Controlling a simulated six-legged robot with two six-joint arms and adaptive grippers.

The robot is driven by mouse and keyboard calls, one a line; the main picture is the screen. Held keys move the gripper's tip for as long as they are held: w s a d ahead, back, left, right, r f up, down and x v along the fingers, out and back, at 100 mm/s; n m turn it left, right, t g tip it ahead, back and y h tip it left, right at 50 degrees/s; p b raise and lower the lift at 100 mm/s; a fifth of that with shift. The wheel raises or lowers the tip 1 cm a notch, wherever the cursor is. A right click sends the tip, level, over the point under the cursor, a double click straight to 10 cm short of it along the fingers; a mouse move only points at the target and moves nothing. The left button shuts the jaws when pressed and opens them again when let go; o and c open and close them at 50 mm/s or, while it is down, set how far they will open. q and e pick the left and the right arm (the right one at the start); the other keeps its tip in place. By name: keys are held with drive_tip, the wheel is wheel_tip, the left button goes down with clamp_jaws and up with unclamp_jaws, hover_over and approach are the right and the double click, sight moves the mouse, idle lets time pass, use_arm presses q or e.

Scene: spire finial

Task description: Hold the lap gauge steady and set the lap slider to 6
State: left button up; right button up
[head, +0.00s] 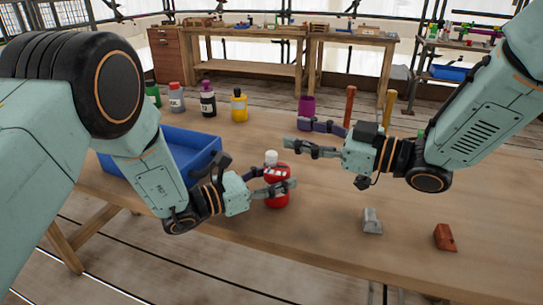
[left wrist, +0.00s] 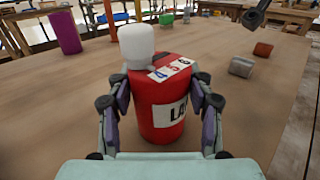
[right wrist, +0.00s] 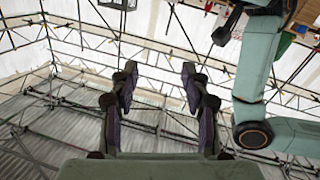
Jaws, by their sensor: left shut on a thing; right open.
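The lap gauge (head: 278,200) is a red cylinder standing upright on the table; the left wrist view shows its front label (left wrist: 178,112), partly readable as "LA". On its top is a white strip of digits (left wrist: 172,70), the far one looking like a 6. The lap slider (left wrist: 136,46) is a white knob at the strip's left end, also visible in the head view (head: 271,157). My left gripper (head: 279,181) is shut on the gauge's sides. My right gripper (head: 297,135) is open and empty, above and right of the gauge, apart from the slider.
A blue tray (head: 205,147) is behind my left arm. Several bottles (head: 208,100) and a purple cup (head: 306,108) stand farther back. A grey block (head: 372,221) and a rust-brown block (head: 445,237) lie at the front right, with bare table between them and the gauge.

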drive_tip(key=m, duration=0.2)
approach(276, 159)
drive_tip(key=x, duration=0.4)
drive_tip(key=shift+m, duration=0.3)
drive_tip(key=x, duration=0.6)
drive_tip(key=shift+d, duration=0.1)
drive_tip(key=shift+w+a, duration=0.5)
drive_tip(key=shift+a, duration=0.05)
clamp_jaws()
